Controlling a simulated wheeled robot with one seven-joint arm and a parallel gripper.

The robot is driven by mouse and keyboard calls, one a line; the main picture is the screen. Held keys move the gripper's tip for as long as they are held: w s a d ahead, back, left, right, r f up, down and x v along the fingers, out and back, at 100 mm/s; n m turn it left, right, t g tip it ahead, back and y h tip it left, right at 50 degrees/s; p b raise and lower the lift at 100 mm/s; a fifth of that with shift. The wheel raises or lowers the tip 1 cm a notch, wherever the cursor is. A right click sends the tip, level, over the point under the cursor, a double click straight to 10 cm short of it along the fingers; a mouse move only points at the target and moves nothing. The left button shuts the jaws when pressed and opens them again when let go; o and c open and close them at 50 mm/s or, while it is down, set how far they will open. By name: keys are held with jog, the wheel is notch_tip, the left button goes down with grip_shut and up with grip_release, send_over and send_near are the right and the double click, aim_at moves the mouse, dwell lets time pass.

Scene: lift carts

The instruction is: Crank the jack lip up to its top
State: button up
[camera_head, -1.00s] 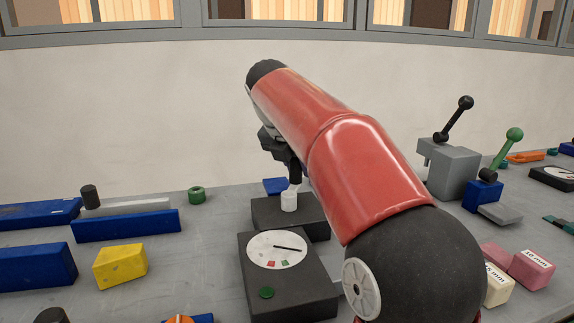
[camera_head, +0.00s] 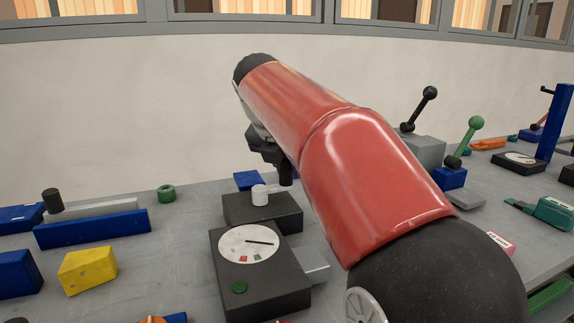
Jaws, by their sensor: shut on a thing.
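My gripper (camera_head: 284,180) is at the far end of my red arm, low over a black box (camera_head: 262,214). It is shut on what looks like the handle of a small crank. A short grey arm runs to the handle from a white hub (camera_head: 260,196) on that box. The fingertips are dark and small, so the grip is hard to see. In front stands a black box with a round white dial (camera_head: 248,244) and a green button (camera_head: 239,287). A pale grey plate (camera_head: 315,272), perhaps the jack lip, juts out to its right; my arm partly hides it.
Blue bars (camera_head: 93,229) and a yellow block (camera_head: 87,270) lie at left. A grey box with a black lever (camera_head: 420,108) and a blue box with a green lever (camera_head: 467,140) stand right of my arm. A blue column (camera_head: 556,122) stands further right.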

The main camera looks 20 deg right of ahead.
jog(key=o, duration=1)
jog(key=shift+o, duration=0.2)
